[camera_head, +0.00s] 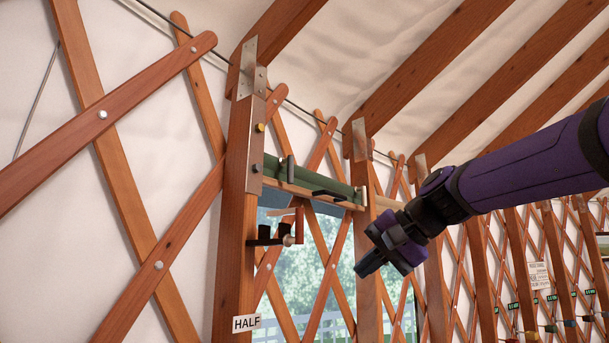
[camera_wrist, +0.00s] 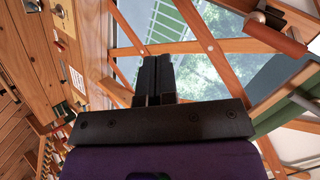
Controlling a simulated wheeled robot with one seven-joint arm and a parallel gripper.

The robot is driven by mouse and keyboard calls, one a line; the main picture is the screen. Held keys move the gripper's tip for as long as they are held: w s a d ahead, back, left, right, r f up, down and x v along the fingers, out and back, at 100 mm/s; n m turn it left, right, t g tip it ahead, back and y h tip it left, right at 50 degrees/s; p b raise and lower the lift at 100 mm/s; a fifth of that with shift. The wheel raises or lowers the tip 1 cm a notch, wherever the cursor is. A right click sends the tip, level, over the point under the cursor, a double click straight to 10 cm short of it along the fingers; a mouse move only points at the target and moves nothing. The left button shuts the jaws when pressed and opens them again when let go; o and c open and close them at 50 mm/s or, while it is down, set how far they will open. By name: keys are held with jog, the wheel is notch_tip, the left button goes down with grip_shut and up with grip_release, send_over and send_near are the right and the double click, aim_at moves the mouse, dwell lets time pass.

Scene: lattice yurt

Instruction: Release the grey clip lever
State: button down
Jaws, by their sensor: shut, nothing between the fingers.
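A green rolled cover (camera_head: 312,184) lies along a wooden rail between two posts in the head view. A dark grey lever (camera_head: 290,168) stands upright at its left part, and another dark lever (camera_head: 328,195) lies nearly flat at its right part. I cannot tell for sure which is the grey clip lever. My gripper (camera_head: 368,264) is shut and empty, to the right of and below the roll, apart from both levers. In the wrist view my fingers (camera_wrist: 157,62) are together with nothing held, and the green roll (camera_wrist: 285,102) shows at the right.
A black bracket (camera_head: 264,241) with a reddish-brown handle (camera_head: 299,226) sticks out from the left post (camera_head: 236,215), below the roll. The handle also shows in the wrist view (camera_wrist: 272,40). A "HALF" label (camera_head: 246,323) is low on that post. Crossed lattice slats surround the window.

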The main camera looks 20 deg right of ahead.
aim_at(290, 169)
jog(key=w+d+r+m+t+y, duration=0.1)
jog(key=w+d+r, duration=0.1)
jog(key=r, duration=0.5)
jog(key=w+d+r+m+t+y, duration=0.1)
jog(key=w+d+r+t+y, duration=0.1)
jog(key=w+r, duration=0.3)
jog(key=w+d+r+m+t+y, duration=0.1)
jog(key=w+r, duration=0.3)
jog(key=r, duration=0.5)
jog(key=shift+w+d+r+t+y, duration=0.25)
jog(key=shift+d+r+t+y, duration=0.2)
jog(key=shift+d, duration=0.3)
jog(key=s+a+x, duration=0.2)
jog(key=x, duration=1.1)
